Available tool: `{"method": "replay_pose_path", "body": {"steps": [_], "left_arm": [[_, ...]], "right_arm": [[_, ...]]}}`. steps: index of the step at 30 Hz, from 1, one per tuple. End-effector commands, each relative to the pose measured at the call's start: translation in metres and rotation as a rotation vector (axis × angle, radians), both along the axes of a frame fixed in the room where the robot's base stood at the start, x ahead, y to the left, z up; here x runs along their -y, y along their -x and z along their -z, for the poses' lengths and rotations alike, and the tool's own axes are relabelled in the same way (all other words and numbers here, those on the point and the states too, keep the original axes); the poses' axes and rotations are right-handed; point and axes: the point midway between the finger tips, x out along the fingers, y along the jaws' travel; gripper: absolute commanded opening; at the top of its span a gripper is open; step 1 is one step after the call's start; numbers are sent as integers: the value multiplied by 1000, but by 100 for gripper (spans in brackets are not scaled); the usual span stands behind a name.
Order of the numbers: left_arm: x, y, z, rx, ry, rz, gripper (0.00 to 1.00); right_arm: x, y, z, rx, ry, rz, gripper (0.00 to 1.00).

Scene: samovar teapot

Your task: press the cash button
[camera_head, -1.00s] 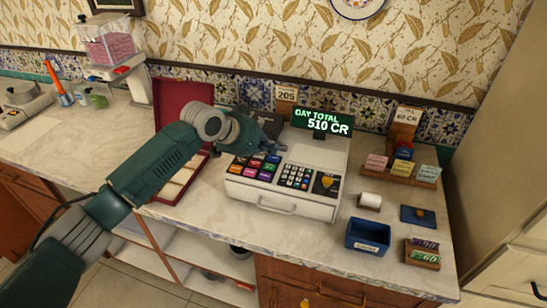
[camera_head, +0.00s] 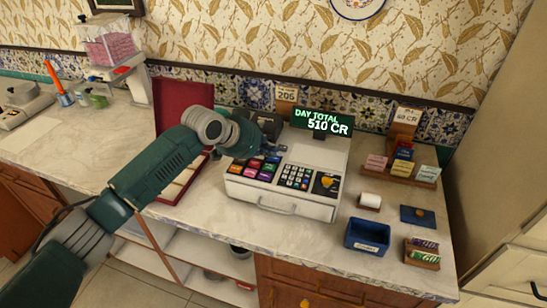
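The white cash register (camera_head: 318,203) stands on the marble counter, its drawer shut. Its display (camera_head: 322,122) reads "DAY TOTAL 510 CR". Coloured keys (camera_head: 254,169) sit on the left of its slanted top, a dark number pad (camera_head: 297,177) in the middle and a dark panel with an orange mark (camera_head: 327,183) on the right. The key labels are too small to read, so I cannot tell which is the cash button. My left gripper (camera_head: 266,153) is over the back of the coloured keys; its fingers are small and dark, and I cannot tell whether they touch. My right gripper is not in view.
An open red case (camera_head: 183,103) stands left of the register, partly behind my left arm. To the right are a blue bin (camera_head: 367,235), a paper roll (camera_head: 370,201), a dark blue pad (camera_head: 417,216) and a wooden card rack (camera_head: 400,174).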

Motion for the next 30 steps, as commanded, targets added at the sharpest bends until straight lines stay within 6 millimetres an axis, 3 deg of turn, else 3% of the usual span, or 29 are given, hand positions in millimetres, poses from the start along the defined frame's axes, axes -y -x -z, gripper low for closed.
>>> {"method": "replay_pose_path", "body": {"steps": [30], "left_arm": [[0, 0, 8, -2, -1, -1, 0]], "right_arm": [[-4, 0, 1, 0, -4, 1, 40]]}}
